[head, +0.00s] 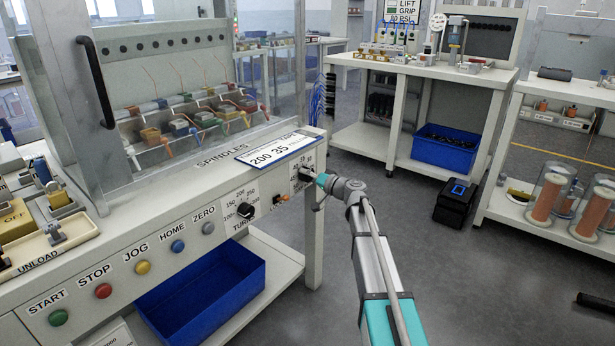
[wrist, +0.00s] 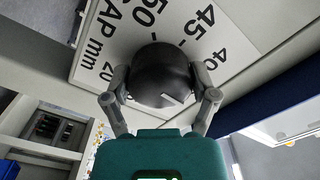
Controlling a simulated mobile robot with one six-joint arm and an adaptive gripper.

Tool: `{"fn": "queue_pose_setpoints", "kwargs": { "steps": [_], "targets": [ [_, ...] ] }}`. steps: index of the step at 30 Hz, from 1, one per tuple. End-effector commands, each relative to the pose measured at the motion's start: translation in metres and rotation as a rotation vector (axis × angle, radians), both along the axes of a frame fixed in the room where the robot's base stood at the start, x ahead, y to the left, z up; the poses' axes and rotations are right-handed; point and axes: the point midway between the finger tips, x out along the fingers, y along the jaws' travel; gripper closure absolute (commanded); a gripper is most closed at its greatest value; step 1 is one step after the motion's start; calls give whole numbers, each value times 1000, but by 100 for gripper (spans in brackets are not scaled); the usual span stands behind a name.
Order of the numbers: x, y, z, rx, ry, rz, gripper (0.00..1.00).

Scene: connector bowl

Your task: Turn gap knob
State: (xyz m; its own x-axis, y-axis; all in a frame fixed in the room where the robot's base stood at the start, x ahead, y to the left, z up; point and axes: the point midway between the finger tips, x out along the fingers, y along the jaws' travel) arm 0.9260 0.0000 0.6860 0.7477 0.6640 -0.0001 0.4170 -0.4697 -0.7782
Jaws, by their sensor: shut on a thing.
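The gap knob (wrist: 160,76) is a round black knob with a white pointer mark. In the wrist view it sits on a white dial plate (wrist: 207,50) marked "GAP mm" with numbers such as 20, 40, 45 and 50. My gripper (wrist: 162,86) has a grey finger on each side of the knob and is shut on it. In the head view my gripper (head: 314,182) is at the right end of the machine's front panel, and it and the arm hide most of the knob there.
Left of the gap dial is the turns knob (head: 245,211). Several coloured buttons, including START (head: 58,318), line the panel. A blue bin (head: 205,290) stands below. Open grey floor (head: 470,270) lies to the right, with a black box (head: 455,200) on it.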

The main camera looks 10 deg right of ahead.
Motion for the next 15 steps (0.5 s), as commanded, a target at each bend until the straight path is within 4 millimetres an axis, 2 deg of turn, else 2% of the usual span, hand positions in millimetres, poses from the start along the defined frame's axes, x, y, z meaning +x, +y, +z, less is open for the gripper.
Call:
{"fn": "queue_pose_setpoints", "kwargs": {
  "steps": [15],
  "targets": [
    [0,0,1,352,313,0,72]
  ]
}}
